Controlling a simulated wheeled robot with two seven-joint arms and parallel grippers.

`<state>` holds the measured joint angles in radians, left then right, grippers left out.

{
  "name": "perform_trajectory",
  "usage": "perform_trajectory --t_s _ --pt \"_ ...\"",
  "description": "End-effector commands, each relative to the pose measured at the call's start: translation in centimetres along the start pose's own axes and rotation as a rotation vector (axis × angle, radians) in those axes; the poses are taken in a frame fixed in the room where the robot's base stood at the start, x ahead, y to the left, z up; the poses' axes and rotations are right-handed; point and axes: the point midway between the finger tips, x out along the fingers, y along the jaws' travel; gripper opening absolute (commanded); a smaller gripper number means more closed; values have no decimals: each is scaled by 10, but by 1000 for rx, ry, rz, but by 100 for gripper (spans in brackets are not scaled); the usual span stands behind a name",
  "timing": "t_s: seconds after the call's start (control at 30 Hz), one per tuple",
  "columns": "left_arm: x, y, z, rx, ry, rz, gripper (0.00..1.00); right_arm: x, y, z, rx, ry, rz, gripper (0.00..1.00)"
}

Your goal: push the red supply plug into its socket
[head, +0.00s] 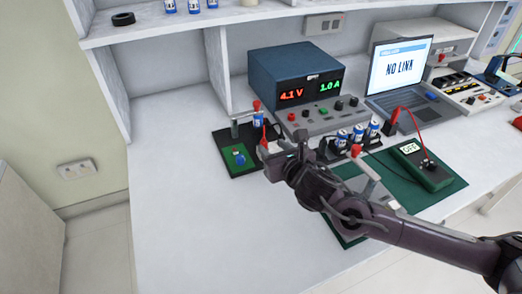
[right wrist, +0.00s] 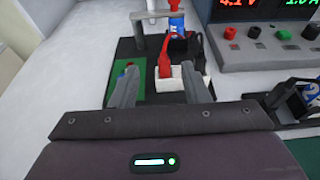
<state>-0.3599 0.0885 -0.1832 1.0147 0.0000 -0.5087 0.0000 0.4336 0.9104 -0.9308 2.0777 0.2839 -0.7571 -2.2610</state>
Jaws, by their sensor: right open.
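A red plug-like piece (right wrist: 165,58) stands upright at a white block (right wrist: 168,82) in the right wrist view; I take it for the supply plug. It also shows small in the head view (head: 264,137). My right gripper (right wrist: 160,72) is open, its fingers to either side of the red piece and white block, with gaps visible. In the head view my right gripper (head: 272,150) is over the dark pad's right side and partly hides this area. The power supply's front panel (head: 320,118) has a red socket or knob (right wrist: 230,32). My left gripper is not in view.
Behind the red piece stands a blue cylinder with a red top (right wrist: 177,26). A green board (head: 239,157) lies on the dark pad. Blue-labelled cells (head: 342,138) stand to the right. A laptop (head: 398,75) reads NO LINK. The white bench (head: 175,150) is clear at left.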

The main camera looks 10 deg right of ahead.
Motion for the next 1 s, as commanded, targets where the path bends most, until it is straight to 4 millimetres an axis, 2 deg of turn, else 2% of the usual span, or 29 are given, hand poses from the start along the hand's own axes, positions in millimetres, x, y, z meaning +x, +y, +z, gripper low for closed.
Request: perform_trajectory --t_s 0.03,0.2,0.33,0.57,0.8,1.0 --pt "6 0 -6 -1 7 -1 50 3 0 -10 1 0 0 42" --pt "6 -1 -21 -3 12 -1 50 7 0 -20 2 0 0 42" --pt "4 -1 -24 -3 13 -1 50 14 0 -19 4 -3 0 42" --pt "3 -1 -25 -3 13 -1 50 40 -1 -19 4 -2 -1 42" --pt "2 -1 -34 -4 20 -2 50 76 -5 -23 4 -2 0 42" --pt "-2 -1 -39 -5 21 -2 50 85 -5 -22 2 0 0 42"
